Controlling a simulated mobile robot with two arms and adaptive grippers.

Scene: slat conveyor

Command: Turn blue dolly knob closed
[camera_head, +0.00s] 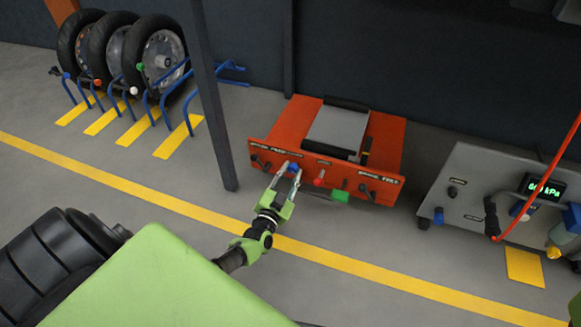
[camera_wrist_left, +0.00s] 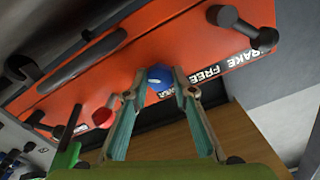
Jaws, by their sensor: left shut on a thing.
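The blue knob (camera_head: 293,168) is on the front panel of the orange dolly (camera_head: 390,140). My left gripper (camera_head: 288,174) reaches up to it from the front. In the left wrist view the blue knob (camera_wrist_left: 159,76) sits between the fingertips of my left gripper (camera_wrist_left: 158,84), which is shut on it. The finger pads hide part of the knob's sides. The knob's turn angle cannot be told. My right gripper is not in view.
A dark post (camera_head: 212,95) stands left of the dolly. Wheels in a blue rack (camera_head: 160,55) are at back left. A grey gauge unit (camera_head: 470,190) stands right.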

